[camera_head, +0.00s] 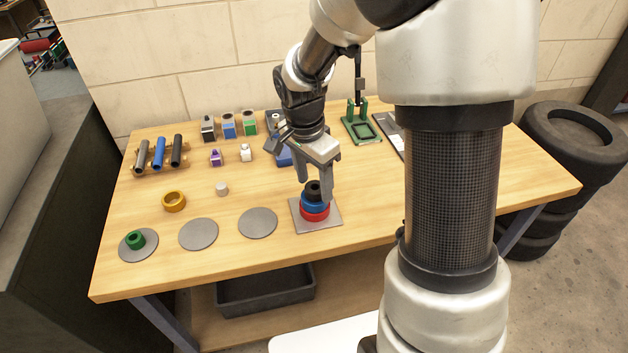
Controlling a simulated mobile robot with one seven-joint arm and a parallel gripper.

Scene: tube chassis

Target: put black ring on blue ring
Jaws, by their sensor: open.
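The black ring (313,188) sits on top of the blue ring (314,203), and the blue ring sits on a red ring (315,215). The stack stands on a square grey plate (334,222) near the table's front edge. My gripper (314,190) is directly over the stack, pointing down, with its fingers apart around the black ring. One finger hides part of the black ring's right side. I cannot tell whether the fingers touch it.
A yellow ring (174,201), a small white cylinder (221,188), and grey discs (198,234), (258,223) lie left of the stack. A green ring (135,239) sits on another disc. Tubes (158,153), blocks (228,126) and a green fixture (363,127) stand behind. The table (230,270) front is clear.

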